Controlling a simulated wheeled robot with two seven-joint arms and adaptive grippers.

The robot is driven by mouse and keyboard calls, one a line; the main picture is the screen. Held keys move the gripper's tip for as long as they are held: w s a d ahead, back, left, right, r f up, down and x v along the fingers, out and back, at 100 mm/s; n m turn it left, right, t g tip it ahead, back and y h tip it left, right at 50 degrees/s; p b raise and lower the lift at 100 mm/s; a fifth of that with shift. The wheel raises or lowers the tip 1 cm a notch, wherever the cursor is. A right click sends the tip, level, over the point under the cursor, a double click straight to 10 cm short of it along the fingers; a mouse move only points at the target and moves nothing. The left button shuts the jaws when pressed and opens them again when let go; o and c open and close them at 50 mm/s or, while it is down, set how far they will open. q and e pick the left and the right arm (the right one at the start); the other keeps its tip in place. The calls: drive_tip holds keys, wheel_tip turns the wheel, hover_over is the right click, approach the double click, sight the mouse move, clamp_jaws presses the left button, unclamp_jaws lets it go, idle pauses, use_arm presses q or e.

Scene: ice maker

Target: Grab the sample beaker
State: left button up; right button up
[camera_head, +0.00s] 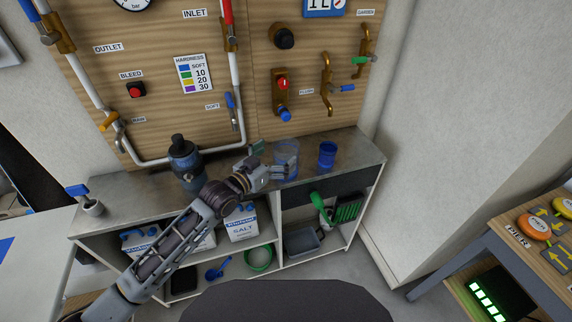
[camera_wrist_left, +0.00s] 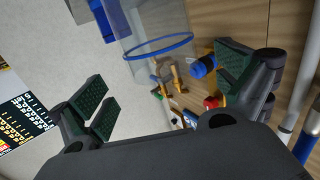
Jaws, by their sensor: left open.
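A clear, blue-tinted beaker (camera_head: 286,160) stands upright on the counter in the head view, just right of my left gripper (camera_head: 267,162). In the left wrist view the clear beaker (camera_wrist_left: 150,22) shows at the top, its blue rim partly between the directions of the two fingers. My left gripper (camera_wrist_left: 163,92) is open, with green-padded fingers spread apart and nothing held. A smaller, solid blue cup (camera_head: 327,155) stands farther right on the counter. No label shows which vessel is the sample beaker. My right gripper is in neither view.
The metal counter (camera_head: 352,150) stands against a wooden panel with pipes and valves. A dark blue filter housing (camera_head: 184,160) stands left of my left gripper. Below are shelves with salt boxes (camera_head: 241,222) and a green scoop (camera_head: 321,206).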

sight(294, 140)
use_arm(q)
drive_tip(key=x, duration=0.3)
drive_tip(key=shift+w+a, duration=0.15)
drive_tip(key=shift+x, duration=1.05)
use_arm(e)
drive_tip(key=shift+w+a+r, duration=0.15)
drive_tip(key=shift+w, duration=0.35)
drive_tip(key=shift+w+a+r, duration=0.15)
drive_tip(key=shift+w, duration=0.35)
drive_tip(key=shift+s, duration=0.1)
